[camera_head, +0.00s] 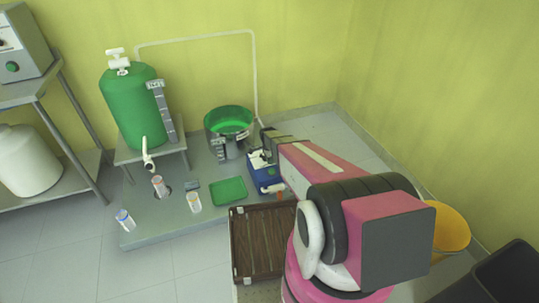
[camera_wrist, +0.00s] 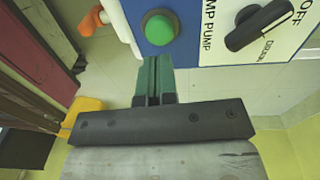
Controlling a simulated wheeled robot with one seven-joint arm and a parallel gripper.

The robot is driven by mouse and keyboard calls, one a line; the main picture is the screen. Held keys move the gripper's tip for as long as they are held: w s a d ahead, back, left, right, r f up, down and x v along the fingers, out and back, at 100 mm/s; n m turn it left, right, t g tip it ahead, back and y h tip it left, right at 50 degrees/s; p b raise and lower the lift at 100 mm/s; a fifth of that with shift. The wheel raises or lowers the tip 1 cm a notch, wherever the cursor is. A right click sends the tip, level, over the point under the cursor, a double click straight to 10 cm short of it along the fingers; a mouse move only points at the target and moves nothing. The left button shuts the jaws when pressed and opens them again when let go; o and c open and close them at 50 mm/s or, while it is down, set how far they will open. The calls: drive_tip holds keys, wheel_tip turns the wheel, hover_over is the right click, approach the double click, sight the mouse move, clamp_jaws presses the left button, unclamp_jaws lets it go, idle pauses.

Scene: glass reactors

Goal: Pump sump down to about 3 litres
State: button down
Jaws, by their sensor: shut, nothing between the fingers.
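The sump, a round tub (camera_head: 207,133) holding bright green liquid, stands at the back of the platform. A marked scale is on its front, too small to read. The blue and white pump box (camera_head: 265,172) is to its lower right. In the wrist view its panel shows a round green button (camera_wrist: 160,28) and a black selector knob (camera_wrist: 258,26). The lettering reads "PUMP", "OFF" and apparently "DRAIN"; I cannot tell the knob's setting. My gripper (camera_wrist: 154,62) is shut and empty, its tips just below the green button. I cannot tell whether they touch it.
A green tank (camera_head: 130,105) stands on a stand at left, with a pipe (camera_head: 195,37) running behind. Small jars (camera_head: 194,202) and a green tray (camera_head: 229,190) lie on the platform. A brown slatted crate (camera_head: 258,245) is in front, and a yellow bucket (camera_head: 452,230) at right.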

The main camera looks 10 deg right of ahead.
sight(271, 170)
drive_tip(key=shift+s+d+f, duration=0.1)
drive_tip(key=shift+f, duration=1.2)
drive_tip(key=shift+s+d+f, duration=0.1)
drive_tip(key=shift+f, duration=1.2)
drive_tip(key=shift+f, duration=0.1)
drive_tip(key=shift+f, duration=1.25)
drive_tip(key=shift+w+d+f, duration=0.1)
drive_tip(key=shift+w+f, duration=0.1)
drive_tip(key=shift+w, duration=0.1)
drive_tip(key=shift+r, duration=0.4)
wheel_tip(271, 170, up, 15)
drive_tip(key=a, duration=0.1)
drive_tip(key=shift+w, duration=0.3)
drive_tip(key=shift+a+f, duration=0.1)
